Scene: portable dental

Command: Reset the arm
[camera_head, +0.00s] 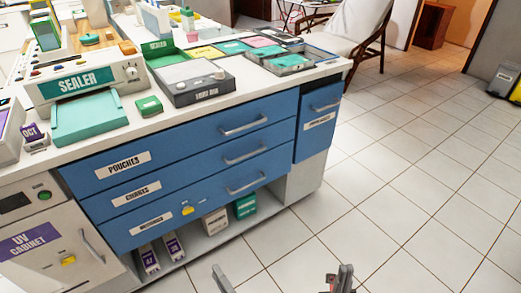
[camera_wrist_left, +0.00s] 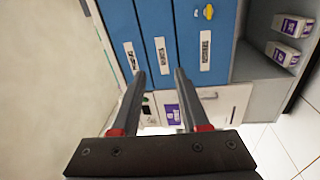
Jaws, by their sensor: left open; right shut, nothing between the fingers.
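My left gripper (camera_head: 222,280) shows at the bottom edge of the head view, in front of the blue drawers, with only a grey tip visible. In the left wrist view the left gripper (camera_wrist_left: 157,75) has its two dark fingers spread apart with nothing between them. My right gripper (camera_head: 341,278) shows at the bottom edge of the head view, right of the left one, over the tiled floor. It is shut and empty. Most of both arms is out of view.
A blue drawer cabinet (camera_head: 200,172) with a white counter stands ahead, its drawers shut. The counter holds a sealer (camera_head: 92,82), a grey device (camera_head: 190,80) and trays. A UV cabinet (camera_head: 50,240) is at lower left. Open tiled floor (camera_head: 410,180) lies to the right.

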